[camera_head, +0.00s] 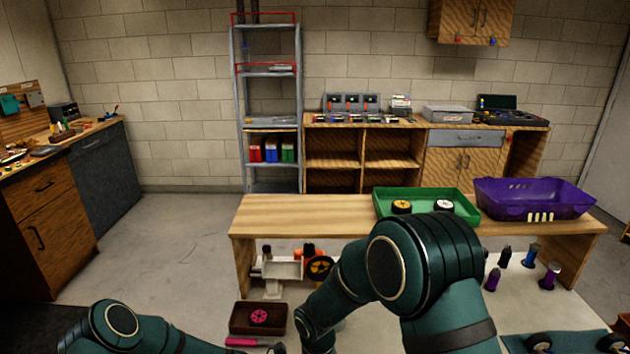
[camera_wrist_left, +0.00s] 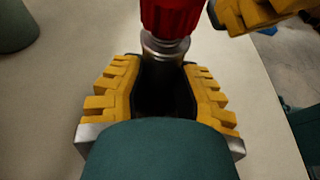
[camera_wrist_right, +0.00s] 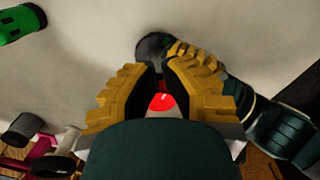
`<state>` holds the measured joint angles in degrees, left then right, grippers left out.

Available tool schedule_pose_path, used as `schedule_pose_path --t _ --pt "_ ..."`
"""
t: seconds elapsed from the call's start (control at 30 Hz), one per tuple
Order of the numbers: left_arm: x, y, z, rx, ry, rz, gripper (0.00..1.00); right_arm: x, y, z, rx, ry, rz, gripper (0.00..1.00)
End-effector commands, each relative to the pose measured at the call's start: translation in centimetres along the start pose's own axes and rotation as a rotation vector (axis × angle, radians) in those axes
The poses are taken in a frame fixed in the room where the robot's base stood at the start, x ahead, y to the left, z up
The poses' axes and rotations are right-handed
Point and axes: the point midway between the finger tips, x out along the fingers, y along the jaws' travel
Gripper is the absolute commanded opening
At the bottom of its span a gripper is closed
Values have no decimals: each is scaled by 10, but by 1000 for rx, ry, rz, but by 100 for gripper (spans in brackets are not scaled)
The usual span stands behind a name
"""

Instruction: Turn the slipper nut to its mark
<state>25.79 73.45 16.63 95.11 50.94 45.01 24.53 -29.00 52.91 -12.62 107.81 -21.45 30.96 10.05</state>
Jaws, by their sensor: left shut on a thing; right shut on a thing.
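My left gripper (camera_wrist_left: 165,70) is shut around a grey metal shaft (camera_wrist_left: 164,46) topped by a ribbed red handle (camera_wrist_left: 170,14) in the left wrist view. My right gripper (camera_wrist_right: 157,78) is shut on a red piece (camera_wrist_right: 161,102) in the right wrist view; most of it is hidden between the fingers. I cannot tell whether this is the same red handle. Yellow fingers of my right gripper also show at the top right of the left wrist view (camera_wrist_left: 262,12). Neither gripper shows in the head view. I cannot pick out the slipper nut or its mark.
A wooden bench (camera_head: 300,210) holds a green tray (camera_head: 380,208) with wheels and a purple basket (camera_head: 530,198). Purple and blue bottles (camera_head: 552,277) stand at right. A green object (camera_wrist_right: 20,22) lies near my right gripper.

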Motion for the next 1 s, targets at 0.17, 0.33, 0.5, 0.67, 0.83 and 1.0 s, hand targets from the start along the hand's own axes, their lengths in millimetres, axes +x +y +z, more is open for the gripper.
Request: schedule_pose_path --t 0.17,0.33,0.5,0.67,0.83,1.0 --pt "0 -1 -1 -1 1 -1 0 -8 0 1 0 3 1 0" --pt "0 0 -1 -1 2 1 0 -26 1 1 2 2 1 0" --pt "-1 0 -1 -1 2 2 0 -45 1 1 4 2 1 0" --pt "-1 1 -1 -1 3 3 0 -57 1 1 3 0 1 0" --pt "-1 1 -1 -1 3 3 0 -60 1 2 2 -2 1 0" --pt "-1 1 -1 -1 2 3 0 -60 1 2 3 -2 1 0"
